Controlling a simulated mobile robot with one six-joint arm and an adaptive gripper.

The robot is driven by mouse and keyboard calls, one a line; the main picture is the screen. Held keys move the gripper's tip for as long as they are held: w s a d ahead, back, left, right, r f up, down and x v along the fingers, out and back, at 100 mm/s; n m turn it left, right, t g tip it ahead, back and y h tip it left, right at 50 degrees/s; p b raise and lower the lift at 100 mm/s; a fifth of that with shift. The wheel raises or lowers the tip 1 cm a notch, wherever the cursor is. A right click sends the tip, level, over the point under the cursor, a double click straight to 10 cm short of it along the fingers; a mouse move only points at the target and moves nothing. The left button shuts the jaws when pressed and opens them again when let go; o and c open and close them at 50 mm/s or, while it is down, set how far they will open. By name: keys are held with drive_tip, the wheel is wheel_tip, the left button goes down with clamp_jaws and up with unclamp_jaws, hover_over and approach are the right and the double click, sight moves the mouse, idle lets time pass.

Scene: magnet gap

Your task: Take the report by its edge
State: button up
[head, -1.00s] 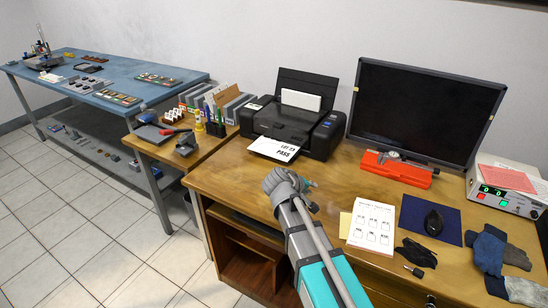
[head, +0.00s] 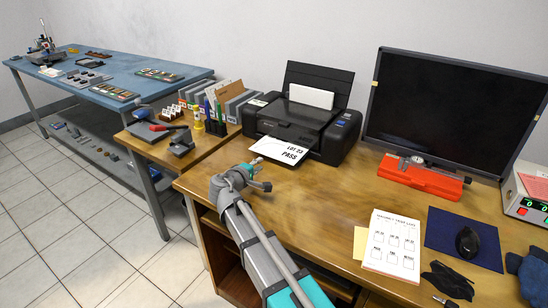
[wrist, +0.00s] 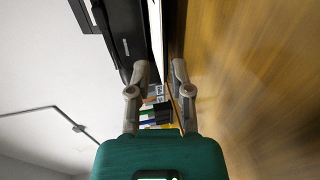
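The report is a white sheet (head: 279,151) printed "LOT 23 PASS". It sticks out of the front of the black printer (head: 303,118), over the wooden desk. My gripper (head: 260,177) is just in front of the sheet's near left edge in the head view. In the wrist view my gripper (wrist: 161,72) has its two fingers apart, with nothing held. A thin white strip (wrist: 156,30), which looks like the sheet seen edge-on, lies ahead in line with the gap between the fingers. Whether any finger touches the sheet I cannot tell.
The desk (head: 325,195) is clear between printer and checklist paper (head: 392,243). A red case with a caliper (head: 420,178) lies before the monitor (head: 455,110). A side table with a pen holder (head: 216,124) and small stands is left of the printer. A mouse (head: 467,241) lies right.

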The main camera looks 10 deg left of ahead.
sight(272, 156)
drive_tip(key=shift+w, duration=0.1)
drive_tip(key=shift+b+x, duration=1)
drive_tip(key=shift+x, duration=3.9)
drive_tip(key=shift+d+f, duration=0.1)
drive_tip(key=shift+f, duration=0.05)
clamp_jaws()
